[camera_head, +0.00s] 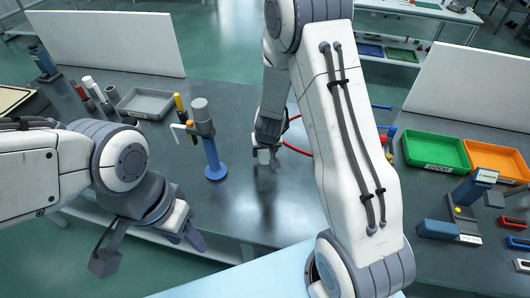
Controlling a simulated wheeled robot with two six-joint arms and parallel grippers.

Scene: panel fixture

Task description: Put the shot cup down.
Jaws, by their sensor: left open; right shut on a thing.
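My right gripper (267,152) is shut on the small pale grey shot cup (264,157), low over the dark table (245,205). The fingers cover part of the cup, and I cannot tell whether its base touches the table. The cup looks about upright. My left gripper (150,248) is open and empty at the lower left, in front of the table's front edge and well apart from the cup.
A blue stand with a grey head (213,150) stands left of the cup. A red cable (296,148) curves just right of it. A grey tray (146,103) lies at the left; green (436,150) and orange (497,158) trays are at the right. The table's front middle is clear.

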